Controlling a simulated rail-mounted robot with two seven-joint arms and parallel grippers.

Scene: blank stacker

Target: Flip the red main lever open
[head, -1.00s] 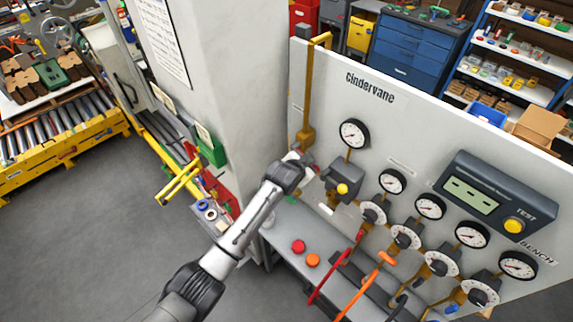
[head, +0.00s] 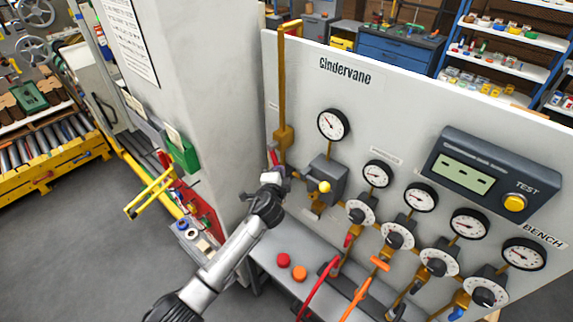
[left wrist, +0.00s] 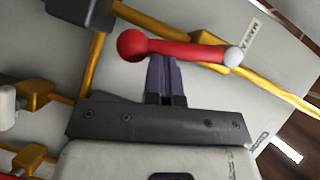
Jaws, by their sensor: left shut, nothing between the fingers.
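The red main lever (left wrist: 185,48) crosses the upper middle of the left wrist view, with a round red knob at one end and a silver pivot on a yellow pipe at the other. In the head view the lever (head: 273,156) shows small beside the pipe at the panel's left edge. My left gripper (left wrist: 164,62) is shut and empty; its purple fingertips meet the lever's lower edge near the knob. I cannot tell whether they touch it. In the head view the gripper (head: 273,178) is just below the lever, partly hiding it. My right gripper is not in view.
The white panel (head: 370,110) carries gauges, dials and a yellow-knobbed valve block (head: 325,186) just right of my gripper. A white column (head: 205,90) stands close on the left. Red and orange hoses hang below, by a grey bench shelf (head: 285,245).

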